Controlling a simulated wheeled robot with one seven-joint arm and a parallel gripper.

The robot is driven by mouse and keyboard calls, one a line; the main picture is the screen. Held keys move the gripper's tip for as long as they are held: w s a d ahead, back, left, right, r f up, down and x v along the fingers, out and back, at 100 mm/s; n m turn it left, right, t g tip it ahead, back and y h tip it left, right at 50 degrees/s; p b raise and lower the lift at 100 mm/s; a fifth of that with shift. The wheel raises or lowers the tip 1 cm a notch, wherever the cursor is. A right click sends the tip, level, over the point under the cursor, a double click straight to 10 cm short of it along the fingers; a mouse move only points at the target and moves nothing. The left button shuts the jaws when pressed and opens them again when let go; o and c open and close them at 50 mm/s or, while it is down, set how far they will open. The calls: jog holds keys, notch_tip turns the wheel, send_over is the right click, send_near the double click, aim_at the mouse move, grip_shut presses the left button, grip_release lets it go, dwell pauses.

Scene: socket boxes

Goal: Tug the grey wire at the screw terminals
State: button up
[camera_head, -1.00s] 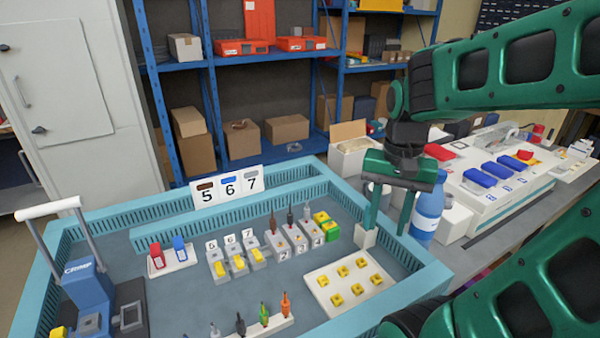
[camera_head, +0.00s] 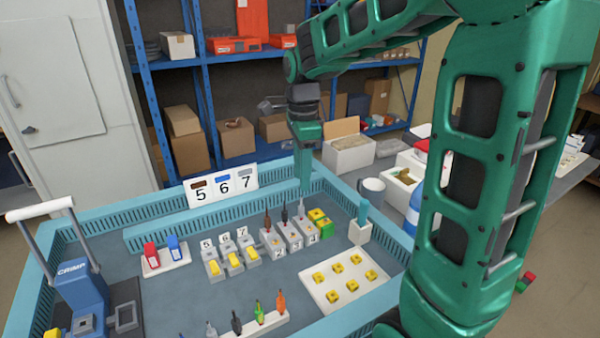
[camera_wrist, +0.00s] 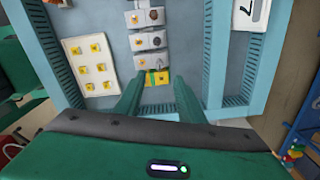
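A row of grey screw terminals (camera_head: 291,237) stands on the workbench, with brown-red, black and grey wires upright in them. The grey wire (camera_head: 301,209) is in the right-hand terminal, beside a green-and-yellow block (camera_head: 320,224). My gripper (camera_head: 304,190) points down just above and behind the grey wire in the head view. In the wrist view its two fingers (camera_wrist: 159,82) are apart, with the green-and-yellow block (camera_wrist: 158,77) showing between their tips. The terminals (camera_wrist: 149,40) run away beyond it. The gripper holds nothing that I can see.
A white tray of yellow pieces (camera_head: 320,296) lies to the right of the terminals. A small grey holder (camera_head: 360,233) stands near the right rim. Numbered yellow-fronted blocks (camera_head: 233,258) sit to the left. A number sign (camera_head: 222,187) stands at the back.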

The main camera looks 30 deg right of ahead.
aim_at(302, 205)
notch_tip(302, 205, down, 10)
jog(key=shift+f, duration=0.25)
dwell(0.3)
grip_shut()
